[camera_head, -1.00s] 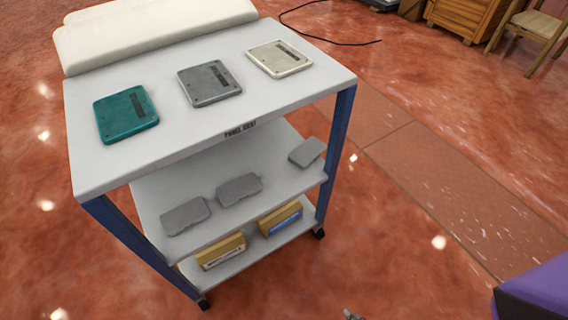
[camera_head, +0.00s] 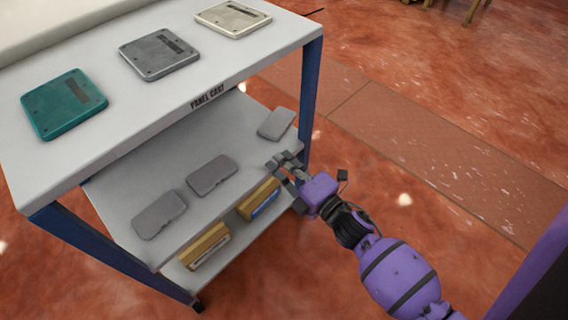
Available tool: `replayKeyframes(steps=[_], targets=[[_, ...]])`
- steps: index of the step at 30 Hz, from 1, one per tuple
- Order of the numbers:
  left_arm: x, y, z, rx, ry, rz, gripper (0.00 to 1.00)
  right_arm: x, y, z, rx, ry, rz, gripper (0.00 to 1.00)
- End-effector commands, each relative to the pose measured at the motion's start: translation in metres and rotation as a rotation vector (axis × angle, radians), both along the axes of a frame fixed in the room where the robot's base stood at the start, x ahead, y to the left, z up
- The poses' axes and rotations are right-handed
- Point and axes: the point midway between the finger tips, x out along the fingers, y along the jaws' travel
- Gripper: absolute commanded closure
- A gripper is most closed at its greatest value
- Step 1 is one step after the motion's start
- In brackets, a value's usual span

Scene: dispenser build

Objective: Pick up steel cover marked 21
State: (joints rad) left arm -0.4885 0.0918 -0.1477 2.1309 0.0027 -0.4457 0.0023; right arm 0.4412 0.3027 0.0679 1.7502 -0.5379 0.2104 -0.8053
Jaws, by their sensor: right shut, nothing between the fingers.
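Three covers lie flat on the top of the panel cart (camera_head: 120,140): a teal one (camera_head: 64,103) at left, a grey steel-looking one (camera_head: 159,53) in the middle, and a cream one (camera_head: 233,18) at right. I cannot read a 21 on any of them. Three smaller grey plates lie on the middle shelf: left (camera_head: 160,214), middle (camera_head: 212,175) and right (camera_head: 276,124). My right gripper (camera_head: 279,162) is shut and empty. It is by the shelf's front right edge, below the right plate in the picture and apart from it. My left gripper is not in view.
Two yellowish boxes, left (camera_head: 204,247) and right (camera_head: 259,199), sit on the bottom shelf. The cart's blue front right post (camera_head: 312,75) rises close to my right gripper. Red floor (camera_head: 450,130) to the right is clear.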

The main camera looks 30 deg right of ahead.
Motion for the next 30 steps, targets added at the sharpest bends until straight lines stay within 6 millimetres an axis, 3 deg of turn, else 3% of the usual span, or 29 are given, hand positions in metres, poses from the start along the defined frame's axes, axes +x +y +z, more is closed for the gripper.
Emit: replayKeyframes(steps=[6, 12, 25, 30], targets=[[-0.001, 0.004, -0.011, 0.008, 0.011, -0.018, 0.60, 0.040, 0.010, -0.002, 0.001, 0.001, 0.001, 1.00], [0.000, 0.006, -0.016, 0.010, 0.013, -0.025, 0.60, 0.060, 0.015, -0.002, 0.003, 0.003, -0.001, 1.00], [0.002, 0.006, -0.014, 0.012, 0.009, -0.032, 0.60, 0.065, 0.016, -0.001, 0.003, 0.003, -0.002, 1.00], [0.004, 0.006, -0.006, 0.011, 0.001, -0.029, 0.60, 0.063, 0.001, 0.001, 0.001, 0.003, -0.002, 1.00]])
